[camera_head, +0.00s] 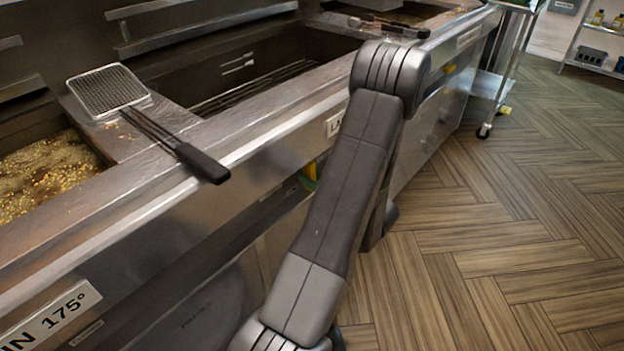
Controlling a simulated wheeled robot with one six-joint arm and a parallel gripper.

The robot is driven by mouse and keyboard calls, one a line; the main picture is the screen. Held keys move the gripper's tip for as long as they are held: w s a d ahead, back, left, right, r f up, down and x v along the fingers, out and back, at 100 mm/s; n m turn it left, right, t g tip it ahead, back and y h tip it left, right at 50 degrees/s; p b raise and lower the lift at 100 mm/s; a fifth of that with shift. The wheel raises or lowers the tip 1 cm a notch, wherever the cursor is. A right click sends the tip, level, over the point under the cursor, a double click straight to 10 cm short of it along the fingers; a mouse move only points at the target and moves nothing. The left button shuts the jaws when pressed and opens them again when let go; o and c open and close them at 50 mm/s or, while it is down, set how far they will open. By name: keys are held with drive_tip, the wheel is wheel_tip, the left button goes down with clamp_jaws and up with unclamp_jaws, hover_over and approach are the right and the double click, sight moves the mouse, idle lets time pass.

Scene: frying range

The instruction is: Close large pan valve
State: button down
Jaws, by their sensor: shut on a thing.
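A label that begins with "LA" (334,123) is on the front of the steel range, and my arm covers the rest of it. Below it a small yellow part (311,171), which looks like a valve handle, shows just left of my arm. Most of it is hidden, so I cannot tell its position. My arm reaches up from the bottom of the head view and bends down behind itself at the range front. My gripper is hidden behind the arm, so its hold on anything does not show.
A wire skimmer (110,92) lies on the range, its black handle (202,163) over the front edge. Bubbling oil (42,175) fills the left pan. Another yellow part (449,69) is further along the front. A wheeled cart (497,85) stands beyond. The wooden floor at right is clear.

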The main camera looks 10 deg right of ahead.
drive_tip(key=shift+f+n+b, duration=0.15)
drive_tip(key=shift+n+b, duration=0.15)
drive_tip(key=n+b, duration=0.3)
drive_tip(key=b, duration=0.2)
drive_tip(key=shift+d+f+n, duration=0.1)
drive_tip(key=shift+f+n, duration=0.05)
drive_tip(key=shift+n, duration=0.25)
drive_tip(key=n+b, duration=0.6)
drive_tip(key=b, duration=0.2)
drive_tip(key=shift+w+b, duration=0.1)
drive_tip(key=shift+b, duration=0.3)
drive_tip(key=n+b, duration=0.1)
drive_tip(key=n, duration=0.1)
drive_tip(key=n+b, duration=0.1)
drive_tip(key=shift+r+n+b, duration=0.3)
drive_tip(key=shift+n+b, duration=0.1)
drive_tip(key=shift+r+n, duration=0.15)
drive_tip(key=shift+n, duration=1.75)
drive_tip(key=c, duration=1.3)
unclamp_jaws()
drive_tip(key=shift+d, duration=0.15)
